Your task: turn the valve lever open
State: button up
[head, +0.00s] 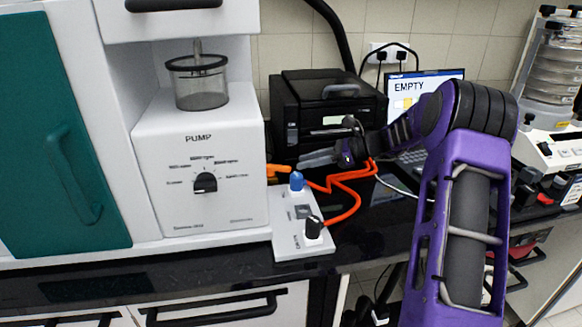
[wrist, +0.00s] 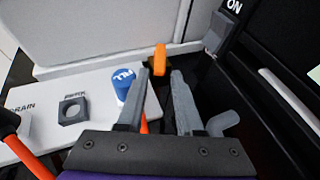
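The valve lever appears to be the short orange handle (head: 278,171) at the lower right side of the white pump unit (head: 200,165). In the wrist view the orange handle (wrist: 160,57) points up, just beyond the fingertips and in line with the gap between them. My gripper (head: 302,161) comes in from the right, close to the handle. In the wrist view my gripper (wrist: 161,76) is open, with nothing seen between its grey fingers. I cannot tell whether the fingers touch the handle.
A white panel (head: 287,240) below carries a blue-capped plug (head: 297,181), a grey square holder (head: 302,211) and a black plug (head: 313,227). Orange tubing (head: 345,178) runs over the black worktop. A black printer-like box (head: 325,100) stands behind my gripper; a laptop (head: 425,85) reads EMPTY.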

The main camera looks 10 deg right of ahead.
aim_at(283, 167)
jog(key=x, duration=0.5)
grip_shut()
